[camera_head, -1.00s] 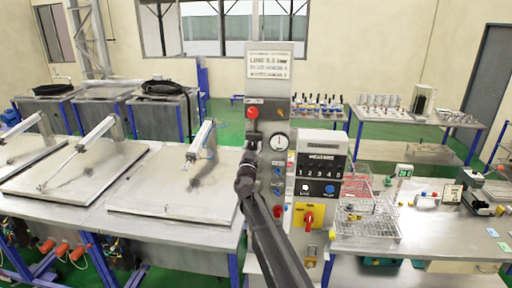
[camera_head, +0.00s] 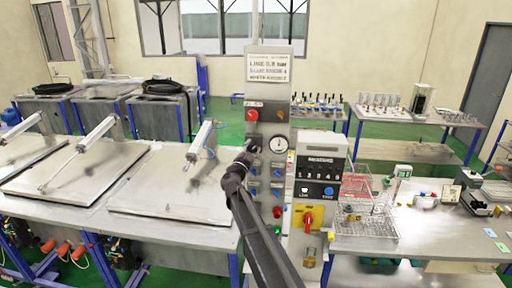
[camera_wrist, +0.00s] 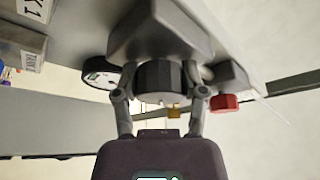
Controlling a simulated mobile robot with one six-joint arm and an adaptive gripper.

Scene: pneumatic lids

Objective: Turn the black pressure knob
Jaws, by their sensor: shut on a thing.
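The black pressure knob (camera_wrist: 160,78) is in the middle of the wrist view, on the front of the grey control panel (camera_head: 268,70). My gripper (camera_wrist: 160,95) has one finger on each side of the knob and is shut on it. In the head view my gripper (camera_head: 249,150) is at the panel's left part, below the red button (camera_head: 252,115). There my gripper hides most of the knob. The round pressure gauge (camera_head: 278,145) is just right of my gripper in the head view. It also shows left of the knob in the wrist view (camera_wrist: 100,78).
A red button (camera_wrist: 223,102) sticks out close to my right finger in the wrist view. Blue knobs (camera_head: 277,173) and a box with numbered buttons (camera_head: 320,170) are right of my arm. Benches with metal lids (camera_head: 180,180) stand on the left.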

